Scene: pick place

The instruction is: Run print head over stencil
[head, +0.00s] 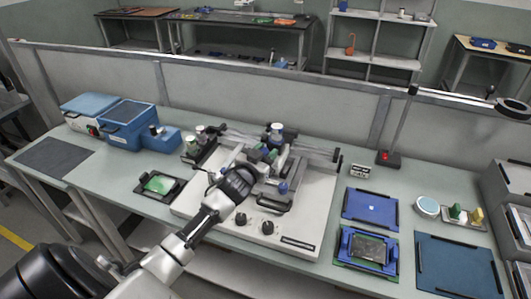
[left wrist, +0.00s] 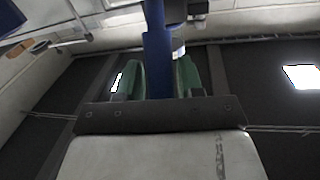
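The stencil printer (head: 298,236) is a white-based machine in the middle of the bench. Its print head (head: 277,134) rides on a cross rail over the middle; the stencil beneath is mostly hidden by my arm and the mechanism. My left gripper (head: 266,154) reaches over the printer from the front left. In the left wrist view, my gripper's green finger pads (left wrist: 157,78) lie close on both sides of a blue upright handle (left wrist: 157,45) and appear shut on it. My right gripper is in neither view.
A green board in a dark tray (head: 159,184) lies left of the printer. Blue boxes (head: 128,122) stand at the far left. Blue trays (head: 370,208) and a round tin (head: 427,206) lie at right. A low partition runs behind the bench.

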